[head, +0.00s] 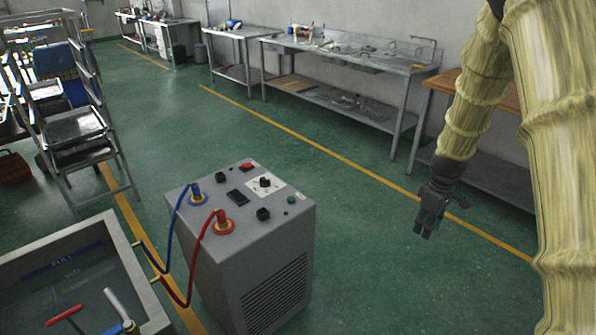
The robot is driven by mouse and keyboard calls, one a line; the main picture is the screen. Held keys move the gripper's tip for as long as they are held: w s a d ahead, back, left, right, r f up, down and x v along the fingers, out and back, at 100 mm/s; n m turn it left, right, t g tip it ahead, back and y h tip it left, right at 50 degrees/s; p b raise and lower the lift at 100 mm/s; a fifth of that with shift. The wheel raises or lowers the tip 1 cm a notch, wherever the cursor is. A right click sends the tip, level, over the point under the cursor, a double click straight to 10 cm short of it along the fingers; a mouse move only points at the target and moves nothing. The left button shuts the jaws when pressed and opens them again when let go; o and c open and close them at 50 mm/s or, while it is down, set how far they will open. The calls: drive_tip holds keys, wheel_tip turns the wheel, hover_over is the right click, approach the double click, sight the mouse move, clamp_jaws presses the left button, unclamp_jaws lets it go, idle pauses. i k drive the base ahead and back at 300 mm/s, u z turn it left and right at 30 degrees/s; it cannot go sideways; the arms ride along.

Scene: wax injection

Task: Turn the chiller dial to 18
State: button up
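The chiller (262,262) is a grey box standing on the green floor at the lower middle of the head view. Its top carries a white plate with a small dark dial (265,182); the scale numbers and the dial's setting are too small to read. My gripper (423,234) is dark and hangs at the right, pointing down over the floor. It is well to the right of the chiller, apart from it and touching nothing. The spacing of its fingers is not clear.
Blue (177,215) and red (198,258) hoses run from the chiller's top to a grey tank (120,240) at lower left. A red button (247,167), black knobs and a dark display (237,197) share the top. Steel benches (350,60) line the wall. Floor right of the chiller is clear.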

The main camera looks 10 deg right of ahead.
sight(263, 183)
drive_tip(key=z, duration=0.1)
drive_tip(key=i, duration=0.65)
drive_tip(key=u, duration=0.7)
drive_tip(key=i, duration=0.4)
drive_tip(key=u, duration=0.45)
